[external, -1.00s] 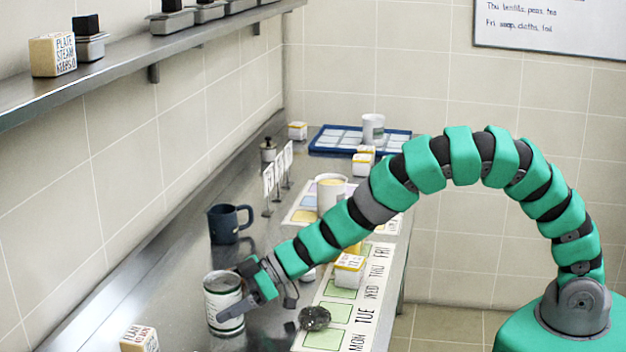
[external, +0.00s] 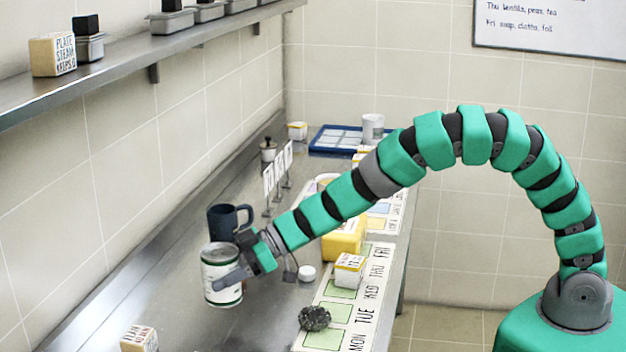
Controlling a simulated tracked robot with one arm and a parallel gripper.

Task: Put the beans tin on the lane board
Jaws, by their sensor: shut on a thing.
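The beans tin (external: 219,268) is a light can with green bands, upright in my gripper at the lower left of the external view. My gripper (external: 232,278) is shut on its side and seems to hold it a little above the steel counter. The print on the tin is too small to read. The lane board (external: 358,335) is a white strip with green squares and day names MON, TUE, WED, THU, FRI, to the right of the tin. A dark scrubber-like lump (external: 314,318) and a small white-and-yellow box (external: 348,271) sit on it.
A dark blue mug (external: 228,221) stands just behind the tin. Small sign stands (external: 278,172), a white cap (external: 306,273) and a yellow tub (external: 343,238) are farther along. A lettered block (external: 139,339) sits at the front. Counter between tin and board is mostly clear.

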